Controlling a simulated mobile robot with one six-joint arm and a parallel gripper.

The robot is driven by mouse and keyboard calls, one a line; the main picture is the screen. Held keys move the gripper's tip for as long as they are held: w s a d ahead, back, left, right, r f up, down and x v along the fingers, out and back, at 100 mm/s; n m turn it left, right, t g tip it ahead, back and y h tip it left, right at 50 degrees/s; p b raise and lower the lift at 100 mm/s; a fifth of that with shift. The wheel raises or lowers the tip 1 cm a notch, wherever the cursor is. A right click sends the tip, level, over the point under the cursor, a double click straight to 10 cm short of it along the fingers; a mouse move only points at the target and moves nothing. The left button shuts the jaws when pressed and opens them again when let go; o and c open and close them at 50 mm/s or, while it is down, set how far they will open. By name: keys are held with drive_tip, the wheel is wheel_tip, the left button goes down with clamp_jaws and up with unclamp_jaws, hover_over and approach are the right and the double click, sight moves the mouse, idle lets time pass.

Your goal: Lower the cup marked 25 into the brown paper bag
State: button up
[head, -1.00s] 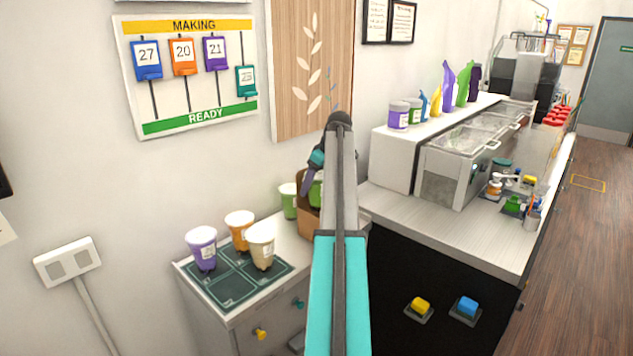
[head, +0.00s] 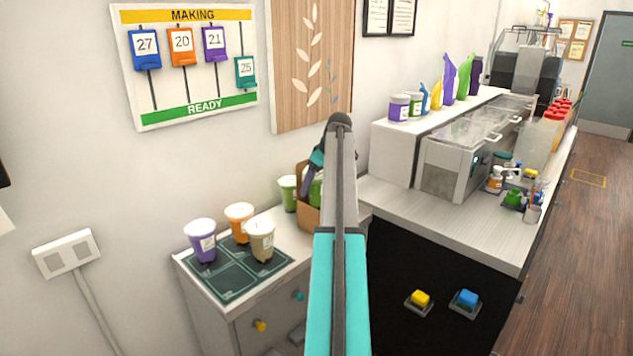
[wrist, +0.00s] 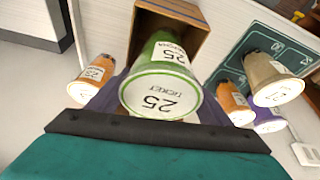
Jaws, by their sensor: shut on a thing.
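The green cup marked 25 (wrist: 160,85) is held in my gripper, its white lid with the number facing the wrist camera. My gripper (head: 312,180) is shut on it, with a purple finger on each side in the wrist view. The brown paper bag (head: 308,213) stands on the counter beside the cups, partly hidden behind my arm. In the wrist view the open bag (wrist: 187,10) lies beyond the cup's far end. The cup overlaps the bag mouth there; how deep it sits inside I cannot tell. In the head view only a green part of the cup (head: 316,191) shows.
Another green cup (head: 288,193) stands left of the bag. A purple cup (head: 201,242), an orange cup (head: 239,221) and a tan cup (head: 261,241) stand on or by the dark tray (head: 225,284). In the wrist view, an orange cup (wrist: 91,80) is left of the held cup.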

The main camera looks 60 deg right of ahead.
drive_tip(key=shift+f+b, duration=0.5)
drive_tip(key=shift+f, duration=0.8)
drive_tip(key=shift+s+f, duration=0.1)
drive_tip(key=shift+f, duration=0.1)
idle(0.3)
drive_tip(key=o, duration=1.5)
drive_tip(key=shift+a, duration=0.1)
